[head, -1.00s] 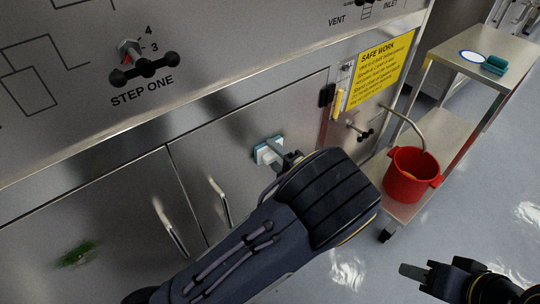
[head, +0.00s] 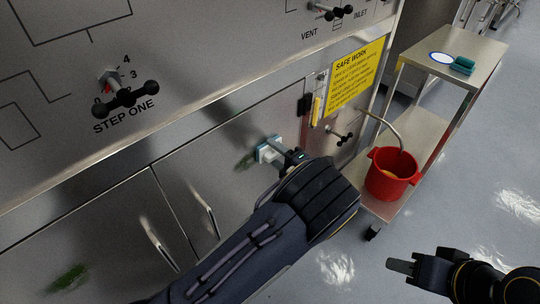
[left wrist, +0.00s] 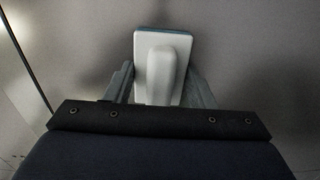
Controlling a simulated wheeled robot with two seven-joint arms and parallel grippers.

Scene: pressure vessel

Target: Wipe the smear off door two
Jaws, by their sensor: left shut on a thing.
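My left gripper (head: 284,154) is shut on a wiping block (head: 262,152), a white body with a blue face. The block is at the right cabinet door (head: 225,135); whether it touches, I cannot tell. A faint green smear (head: 245,161) shows on that door just left of the block. In the left wrist view the block (left wrist: 163,66) sits between both fingers, and no smear is visible. A darker green smear (head: 68,279) is on the left cabinet door (head: 90,235). My right gripper (head: 400,267) is away at lower right, its jaw opening unclear.
Door handles (head: 204,208) stick out below and left of the block. A black latch (head: 304,104), yellow sign (head: 357,73) and valve (head: 340,134) are to the right. A metal cart (head: 480,45) carries a red bucket (head: 391,175). Floor is clear at lower right.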

